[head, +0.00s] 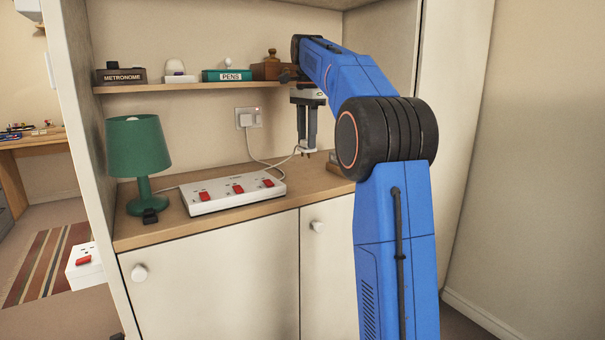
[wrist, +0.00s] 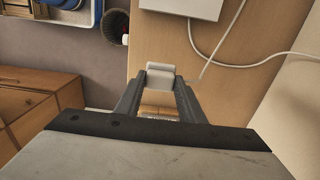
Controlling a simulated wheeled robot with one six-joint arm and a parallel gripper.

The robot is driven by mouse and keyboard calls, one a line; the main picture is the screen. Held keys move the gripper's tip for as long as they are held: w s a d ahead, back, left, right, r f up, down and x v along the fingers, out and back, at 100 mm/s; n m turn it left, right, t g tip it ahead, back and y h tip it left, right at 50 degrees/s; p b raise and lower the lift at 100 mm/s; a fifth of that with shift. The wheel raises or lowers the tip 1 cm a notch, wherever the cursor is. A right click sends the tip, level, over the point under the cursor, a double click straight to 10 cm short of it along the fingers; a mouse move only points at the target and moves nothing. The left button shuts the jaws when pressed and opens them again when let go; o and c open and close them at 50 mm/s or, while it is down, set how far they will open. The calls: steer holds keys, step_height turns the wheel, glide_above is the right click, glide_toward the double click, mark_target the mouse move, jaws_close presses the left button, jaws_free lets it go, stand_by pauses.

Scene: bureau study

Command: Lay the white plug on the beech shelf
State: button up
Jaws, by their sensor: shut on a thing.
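My gripper (head: 307,143) points down above the wooden worktop, shut on the white plug (head: 307,152). In the wrist view the white plug (wrist: 160,70) sits between the fingertips (wrist: 160,82). A white cord (head: 286,160) rises from the worktop towards the plug. The long pale-wood shelf (head: 180,87), which looks like the beech shelf, runs across the cabinet above the worktop. My wrist hides its right part. The plug hangs below the shelf's level, apart from it.
The shelf bears a metronome box (head: 121,76), a small white-domed thing (head: 176,70), a green pens box (head: 227,75) and a brown wooden thing (head: 268,68). Below stand a green lamp (head: 139,150) and a white power strip (head: 233,193). A wall socket (head: 248,118) has a plug in it.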

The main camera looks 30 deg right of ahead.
steer(key=shift+f, duration=4.3)
steer(key=shift+f, duration=0.1)
steer(key=o, duration=1)
steer(key=shift+o, duration=0.2)
step_height(320, 180, up, 12)
steer(key=shift+r, duration=0.15)
